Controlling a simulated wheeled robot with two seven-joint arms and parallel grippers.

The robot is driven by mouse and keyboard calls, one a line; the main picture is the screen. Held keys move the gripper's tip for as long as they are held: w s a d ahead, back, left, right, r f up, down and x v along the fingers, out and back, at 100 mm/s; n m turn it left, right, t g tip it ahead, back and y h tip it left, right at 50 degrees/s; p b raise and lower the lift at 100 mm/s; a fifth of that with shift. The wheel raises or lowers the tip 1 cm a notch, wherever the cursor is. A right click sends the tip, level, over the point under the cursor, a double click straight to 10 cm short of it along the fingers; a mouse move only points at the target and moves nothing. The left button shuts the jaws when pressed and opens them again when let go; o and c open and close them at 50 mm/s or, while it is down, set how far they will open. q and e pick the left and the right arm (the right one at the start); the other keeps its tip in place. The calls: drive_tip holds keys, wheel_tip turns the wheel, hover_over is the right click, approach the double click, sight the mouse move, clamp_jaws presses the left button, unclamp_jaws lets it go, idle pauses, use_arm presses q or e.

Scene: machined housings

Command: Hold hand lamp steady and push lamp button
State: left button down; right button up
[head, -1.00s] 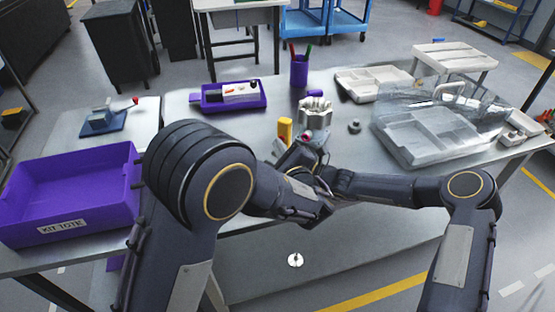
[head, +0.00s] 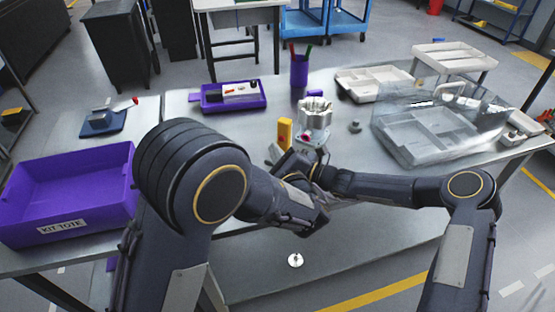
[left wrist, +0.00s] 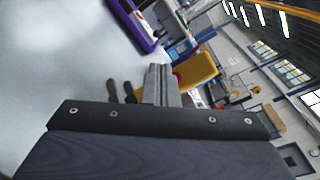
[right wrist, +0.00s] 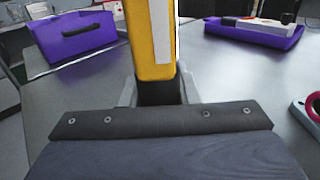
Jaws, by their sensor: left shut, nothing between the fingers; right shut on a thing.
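The hand lamp (head: 284,133) is yellow with a dark lower part and stands upright near the middle of the table. In the right wrist view, my right gripper (right wrist: 155,95) is shut on the dark lower part of the lamp (right wrist: 151,40). My left gripper (left wrist: 158,84) is shut and empty, with its tips close beside the yellow lamp body (left wrist: 196,69). I cannot tell whether the tips touch it. In the head view, my arms and hands hide the lamp's lower part.
A silver machined housing (head: 315,112) stands just right of the lamp. A purple tray (head: 234,95) and a pen cup (head: 299,71) are behind. A purple kit tote (head: 66,195) is at left; clear-lidded compartment trays (head: 425,138) are at right.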

use_arm(q)
drive_tip(key=shift+s+a, duration=0.35)
drive_tip(key=shift+s, duration=0.4)
drive_tip(key=shift+s+a, duration=0.4)
drive_tip(key=shift+s, duration=0.3)
drive_tip(key=shift+s+a, duration=0.35)
drive_tip(key=shift+s, duration=0.4)
use_arm(e)
drive_tip(key=o, duration=1.2)
drive_tip(key=shift+c, duration=0.2)
